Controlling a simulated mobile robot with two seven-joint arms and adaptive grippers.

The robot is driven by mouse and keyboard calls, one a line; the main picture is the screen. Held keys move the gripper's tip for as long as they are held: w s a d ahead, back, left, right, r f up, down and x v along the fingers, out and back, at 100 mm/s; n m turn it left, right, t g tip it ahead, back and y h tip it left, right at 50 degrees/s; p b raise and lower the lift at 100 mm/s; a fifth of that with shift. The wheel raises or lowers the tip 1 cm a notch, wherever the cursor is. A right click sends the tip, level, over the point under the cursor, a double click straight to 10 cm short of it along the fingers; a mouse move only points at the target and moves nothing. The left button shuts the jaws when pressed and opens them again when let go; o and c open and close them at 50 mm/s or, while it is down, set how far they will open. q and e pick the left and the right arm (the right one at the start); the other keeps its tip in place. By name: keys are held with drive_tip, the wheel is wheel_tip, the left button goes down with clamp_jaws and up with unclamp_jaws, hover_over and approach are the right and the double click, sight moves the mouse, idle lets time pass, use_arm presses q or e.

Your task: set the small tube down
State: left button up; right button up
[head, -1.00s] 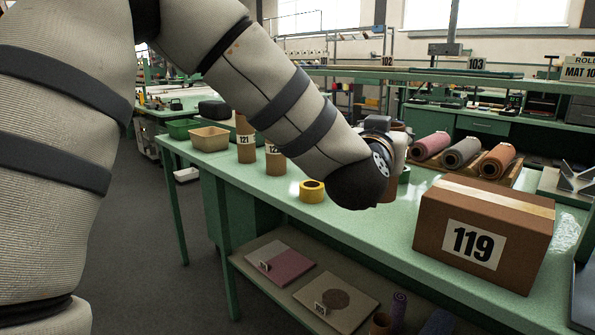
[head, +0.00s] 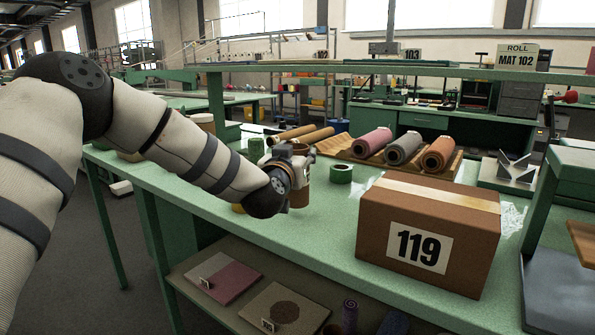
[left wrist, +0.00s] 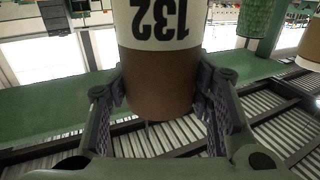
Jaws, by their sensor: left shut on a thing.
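The small tube (left wrist: 160,50) is a brown cylinder with a white band marked 132, which appears upside down in the left wrist view. My left gripper (left wrist: 163,95) is shut on it, one finger on each side. In the head view my left gripper (head: 302,165) is over the green bench (head: 330,238), left of the box marked 119. A brown part of the tube (head: 300,195) shows beside the gripper, partly hidden by it. I cannot tell whether the tube's lower end touches the bench. My right gripper is not in view.
The cardboard box (head: 430,235) marked 119 stands to the right. A green tape roll (head: 341,173) lies just right of the gripper. Rolled mats (head: 403,148) rest on a wooden rack behind. Bare bench top lies between gripper and box.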

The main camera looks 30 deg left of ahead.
use_arm(q)
wheel_tip(320, 180, down, 4)
drive_tip(key=shift+a+r, duration=0.1)
drive_tip(key=shift+r, duration=0.25)
drive_tip(key=shift+f, duration=0.15)
drive_tip(key=o, duration=1.4)
drive_tip(key=shift+c, duration=0.2)
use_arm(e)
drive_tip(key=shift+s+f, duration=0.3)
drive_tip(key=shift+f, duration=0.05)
